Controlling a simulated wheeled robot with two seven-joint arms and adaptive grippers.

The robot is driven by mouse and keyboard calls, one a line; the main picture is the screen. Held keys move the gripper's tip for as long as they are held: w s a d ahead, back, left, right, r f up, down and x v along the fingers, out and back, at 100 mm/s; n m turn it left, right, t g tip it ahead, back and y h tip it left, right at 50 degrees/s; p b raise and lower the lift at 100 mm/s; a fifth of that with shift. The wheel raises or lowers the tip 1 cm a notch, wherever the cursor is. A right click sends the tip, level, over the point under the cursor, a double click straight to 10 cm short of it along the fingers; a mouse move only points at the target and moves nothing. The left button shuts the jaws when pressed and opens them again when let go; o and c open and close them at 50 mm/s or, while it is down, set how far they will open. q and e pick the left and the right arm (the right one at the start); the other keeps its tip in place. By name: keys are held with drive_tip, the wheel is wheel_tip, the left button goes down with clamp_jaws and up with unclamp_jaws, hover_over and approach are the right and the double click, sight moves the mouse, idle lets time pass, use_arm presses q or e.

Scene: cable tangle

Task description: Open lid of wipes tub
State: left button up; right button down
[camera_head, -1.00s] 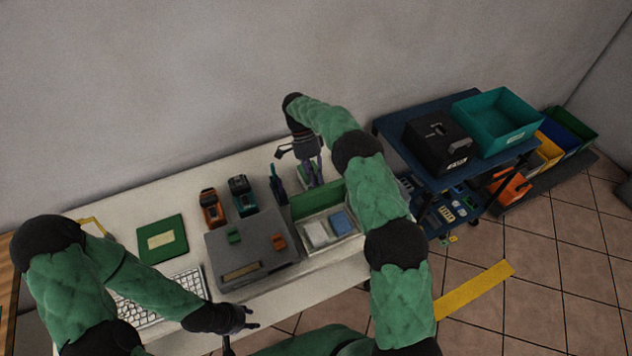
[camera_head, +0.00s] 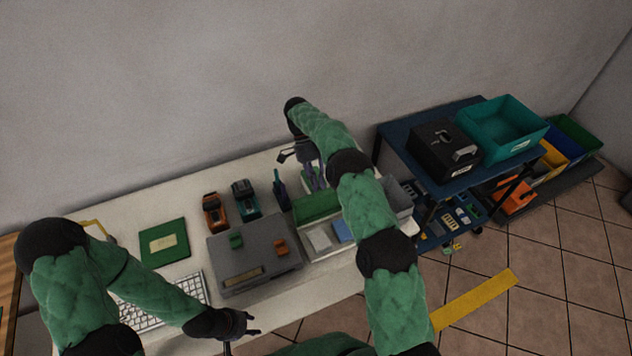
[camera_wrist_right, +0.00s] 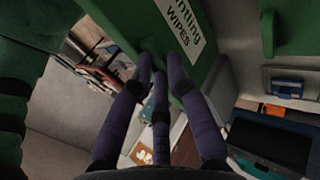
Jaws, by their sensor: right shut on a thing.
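The wipes tub shows in the right wrist view as a green panel with a white label (camera_wrist_right: 180,27) reading WIPES, seen close up and tilted. My right gripper (camera_wrist_right: 160,75) has its purple fingers together at the lower edge of this panel, shut on it. I cannot tell lid from body there. In the head view my right gripper (camera_head: 313,178) points down at the back of the table, and its arm hides part of that spot. My left gripper (camera_head: 248,327) is open and empty near the table's front edge.
A grey case (camera_head: 225,262), orange tool (camera_head: 214,212), teal tool (camera_head: 245,198), green box (camera_head: 163,243) and keyboard (camera_head: 140,318) lie leftward. A blue cart (camera_head: 395,135) stands right.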

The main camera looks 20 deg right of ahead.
drive_tip(key=c, duration=1.2)
unclamp_jaws()
drive_tip(key=f, duration=0.1)
drive_tip(key=s+f, duration=0.1)
drive_tip(key=shift+f+g, duration=0.3)
drive_tip(key=shift+c, duration=0.2)
drive_tip(key=shift+d, duration=0.1)
drive_tip(key=shift+w, duration=0.1)
drive_tip(key=shift+w+r, duration=0.15)
drive_tip(key=shift+r, duration=0.05)
wheel_tip(320, 180, up, 10)
drive_tip(key=shift+f, duration=0.1)
